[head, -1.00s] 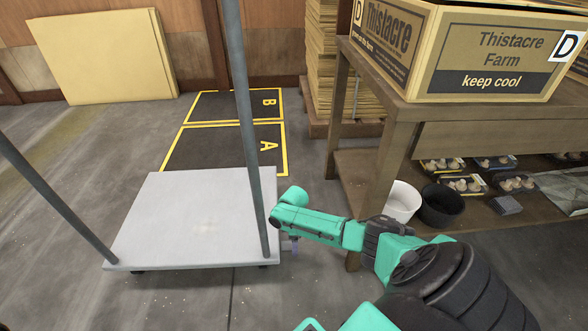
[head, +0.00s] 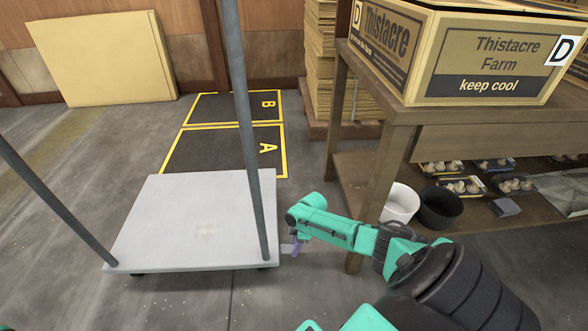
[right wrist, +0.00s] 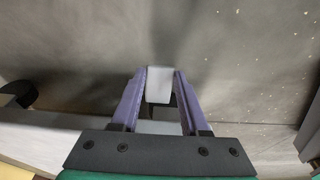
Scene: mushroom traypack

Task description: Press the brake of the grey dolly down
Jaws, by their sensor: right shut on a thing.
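The grey dolly (head: 190,225) stands on the floor at left, with a flat light deck and two upright posts. Its brake, a small light grey tab (head: 287,248), sticks out at the deck's right edge near the front. My right gripper (head: 295,248) hangs beside that edge, wrist above it. In the right wrist view, the purple fingers (right wrist: 158,92) are on either side of the pale brake tab (right wrist: 158,84), shut on it. The tab's lower part and its tilt are hard to tell. My left gripper is not in view.
A wooden table (head: 400,118) bears a Thistacre Farm carton (head: 470,60). Its low shelf holds a white bucket (head: 399,203), a black bucket (head: 440,207) and mushroom trays. Marked floor areas A and B (head: 225,150) lie clear behind the dolly. A table leg stands right of my gripper.

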